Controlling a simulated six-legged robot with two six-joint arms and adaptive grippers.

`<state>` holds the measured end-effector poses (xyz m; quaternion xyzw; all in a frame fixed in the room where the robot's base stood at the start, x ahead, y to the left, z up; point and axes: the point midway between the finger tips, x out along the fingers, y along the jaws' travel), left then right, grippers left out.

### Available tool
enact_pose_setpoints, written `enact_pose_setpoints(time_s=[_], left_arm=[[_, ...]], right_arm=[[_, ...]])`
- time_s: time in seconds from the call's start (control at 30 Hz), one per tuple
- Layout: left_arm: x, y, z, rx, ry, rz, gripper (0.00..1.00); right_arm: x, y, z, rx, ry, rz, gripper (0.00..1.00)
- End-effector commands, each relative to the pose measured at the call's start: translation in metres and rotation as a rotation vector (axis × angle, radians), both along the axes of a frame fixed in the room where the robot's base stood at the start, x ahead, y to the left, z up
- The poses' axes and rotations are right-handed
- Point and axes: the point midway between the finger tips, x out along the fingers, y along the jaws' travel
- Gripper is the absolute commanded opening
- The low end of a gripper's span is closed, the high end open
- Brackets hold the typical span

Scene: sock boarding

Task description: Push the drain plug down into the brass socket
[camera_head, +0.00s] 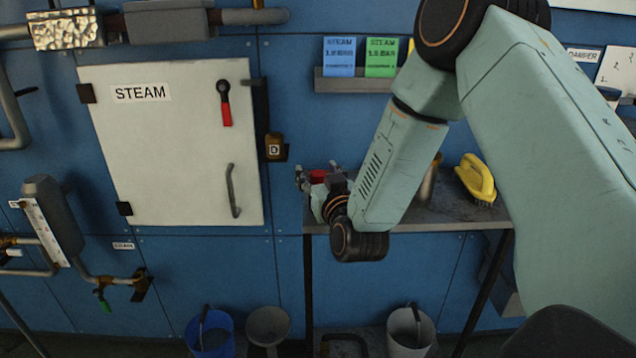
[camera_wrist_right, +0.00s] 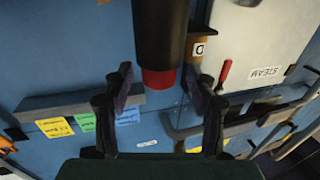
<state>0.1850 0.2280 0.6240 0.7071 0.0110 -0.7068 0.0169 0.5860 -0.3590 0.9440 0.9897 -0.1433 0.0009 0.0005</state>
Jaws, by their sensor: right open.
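A brass-coloured fitting marked D (camera_head: 273,147), which looks like the socket, is on the blue wall right of the STEAM door. It also shows in the right wrist view (camera_wrist_right: 203,47), partly behind a dark cylinder (camera_wrist_right: 160,30). This cylinder has a red end (camera_wrist_right: 160,79) and may be the drain plug; a red top (camera_head: 318,176) shows at my gripper in the head view. My right gripper (camera_wrist_right: 158,72) is open, one finger on each side of the cylinder. I cannot tell whether they touch it. My left gripper is not in view.
A metal bench (camera_head: 440,213) with a yellow brush (camera_head: 476,179) stands right of my right gripper. A blue bucket (camera_head: 209,334) and a pale bucket (camera_head: 410,330) are below. A shelf (camera_head: 352,84) holds coloured cards. Pipes (camera_head: 120,282) project from the wall at left.

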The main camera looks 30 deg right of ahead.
Motion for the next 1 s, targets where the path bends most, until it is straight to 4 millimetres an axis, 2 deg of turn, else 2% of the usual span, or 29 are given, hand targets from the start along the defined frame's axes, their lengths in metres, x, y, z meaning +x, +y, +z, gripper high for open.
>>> enact_pose_setpoints(time_s=[0.23, 0.9, 1.0], left_arm=[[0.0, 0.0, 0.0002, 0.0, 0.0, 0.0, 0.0], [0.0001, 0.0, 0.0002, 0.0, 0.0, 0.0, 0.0], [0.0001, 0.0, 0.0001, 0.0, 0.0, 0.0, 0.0]], right_arm=[[0.0014, -0.0007, 0.0, 0.0, 0.001, 0.0, 0.57], [0.0011, -0.0005, -0.0005, 0.001, 0.002, 0.0, 0.0], [0.0012, -0.0006, -0.0004, 0.001, 0.002, 0.0, 0.0]])
